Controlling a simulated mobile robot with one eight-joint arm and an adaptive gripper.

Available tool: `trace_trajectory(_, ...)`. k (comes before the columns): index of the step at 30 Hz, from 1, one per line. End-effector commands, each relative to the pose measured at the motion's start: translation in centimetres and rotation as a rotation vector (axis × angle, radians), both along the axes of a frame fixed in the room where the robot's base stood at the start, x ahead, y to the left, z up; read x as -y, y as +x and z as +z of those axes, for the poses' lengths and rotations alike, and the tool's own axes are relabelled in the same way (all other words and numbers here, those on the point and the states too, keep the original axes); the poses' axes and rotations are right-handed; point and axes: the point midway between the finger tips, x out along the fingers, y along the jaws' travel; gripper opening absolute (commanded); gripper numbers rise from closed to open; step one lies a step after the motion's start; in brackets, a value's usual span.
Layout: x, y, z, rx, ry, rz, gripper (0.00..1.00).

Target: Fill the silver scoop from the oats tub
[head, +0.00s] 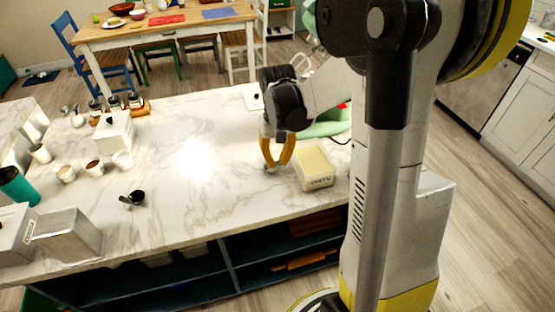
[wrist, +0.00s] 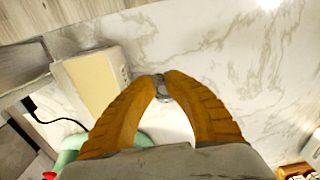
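The oats tub (head: 314,168) is an open, cream-coloured rectangular tub with a label on its front, standing on the marble counter. It also shows in the wrist view (wrist: 92,80), to the left of the fingers. My gripper (head: 270,167) is just left of the tub, low over the counter. Its yellow fingers come together at the tips in the wrist view (wrist: 162,80), around a small silver object, seemingly the silver scoop (wrist: 162,92). Much of the scoop is hidden by the fingers, and its contents cannot be made out.
A black scoop (head: 134,198) lies on the counter to the left. White cups, a white box (head: 114,132), jars and a metal container (head: 70,234) stand further left. A mint-green object (head: 326,124) is behind the tub. The counter's middle is clear.

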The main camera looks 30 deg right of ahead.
Motion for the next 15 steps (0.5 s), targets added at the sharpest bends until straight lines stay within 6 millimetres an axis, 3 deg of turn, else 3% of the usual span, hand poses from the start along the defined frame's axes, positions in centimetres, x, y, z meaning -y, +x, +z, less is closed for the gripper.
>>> trace_trajectory(8,0.0,0.0,0.1,0.000,0.000,0.000,0.00)
trace_trajectory(15,0.0,0.0,1.9,0.000,0.000,0.000,0.00)
